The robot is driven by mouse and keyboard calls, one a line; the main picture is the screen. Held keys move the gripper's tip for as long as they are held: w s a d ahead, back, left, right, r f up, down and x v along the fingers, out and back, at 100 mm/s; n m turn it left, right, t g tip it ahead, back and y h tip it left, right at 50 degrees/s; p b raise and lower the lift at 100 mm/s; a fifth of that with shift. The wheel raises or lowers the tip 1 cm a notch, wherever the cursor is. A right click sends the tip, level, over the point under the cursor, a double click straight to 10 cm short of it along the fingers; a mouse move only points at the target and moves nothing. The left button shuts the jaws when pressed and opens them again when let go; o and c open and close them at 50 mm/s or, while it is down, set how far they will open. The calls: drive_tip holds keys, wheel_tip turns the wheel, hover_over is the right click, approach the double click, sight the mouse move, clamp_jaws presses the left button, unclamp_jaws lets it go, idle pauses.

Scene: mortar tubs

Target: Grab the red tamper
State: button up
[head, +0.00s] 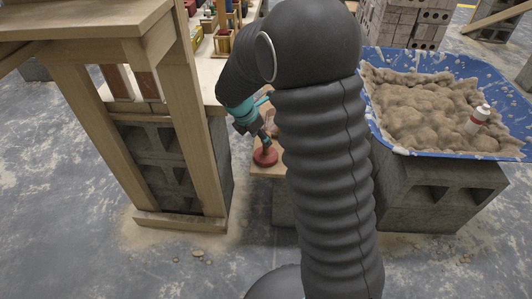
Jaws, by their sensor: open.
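The red tamper (265,157) shows its round red base on a small wooden board (262,173) in the head view. A short upright part rises from the base towards my gripper. My gripper (258,127), teal and dark, is just above the tamper's base and points down at it. It is open. Its fingers and the tamper's upper part overlap in the picture, so I cannot tell whether they touch. My dark arm hides the area right of the tamper.
A wooden frame (205,130) with concrete blocks (165,150) stands close on the left. A bench (212,70) with several small items is behind.

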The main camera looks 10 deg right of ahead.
sight(263, 157)
drive_tip(key=x, duration=0.5)
drive_tip(key=shift+s+d, duration=0.15)
drive_tip(key=shift+d, duration=0.05)
clamp_jaws()
